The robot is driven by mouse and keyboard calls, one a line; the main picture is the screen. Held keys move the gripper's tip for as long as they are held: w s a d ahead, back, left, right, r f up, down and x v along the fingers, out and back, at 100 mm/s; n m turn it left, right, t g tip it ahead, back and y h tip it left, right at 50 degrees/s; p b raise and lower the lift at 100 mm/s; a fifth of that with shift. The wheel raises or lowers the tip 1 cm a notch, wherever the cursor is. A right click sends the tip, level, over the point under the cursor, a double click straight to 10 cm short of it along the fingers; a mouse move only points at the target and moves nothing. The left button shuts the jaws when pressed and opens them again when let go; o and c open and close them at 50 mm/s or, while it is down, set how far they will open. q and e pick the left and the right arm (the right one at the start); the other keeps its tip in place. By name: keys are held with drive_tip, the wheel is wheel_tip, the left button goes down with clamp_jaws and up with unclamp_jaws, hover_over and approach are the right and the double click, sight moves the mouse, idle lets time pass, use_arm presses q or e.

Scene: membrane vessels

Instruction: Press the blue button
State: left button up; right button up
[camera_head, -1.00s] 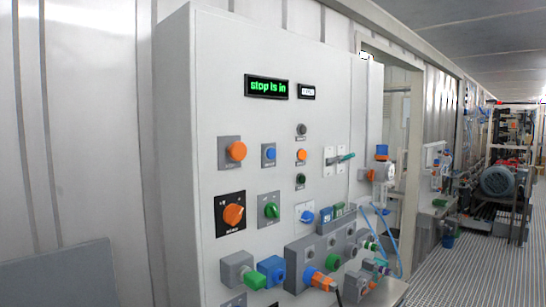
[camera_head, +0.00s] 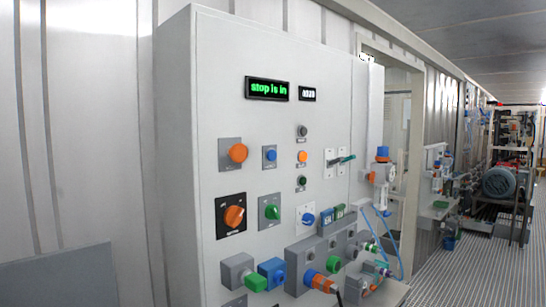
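A small round blue button (camera_head: 271,155) sits on a square grey plate on the upright control panel (camera_head: 327,110). It is to the right of a larger orange button (camera_head: 238,153) and above a green rotary switch (camera_head: 271,211). Neither of my grippers shows in the head view, and nothing covers the blue button.
A green-lit display (camera_head: 266,89) reads roughly "stop is in". A blue knob (camera_head: 308,219) is lower on the panel. Connectors, including a blue one (camera_head: 272,272), stick out along the bottom. A doorway and an aisle (camera_head: 462,262) lie to the right.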

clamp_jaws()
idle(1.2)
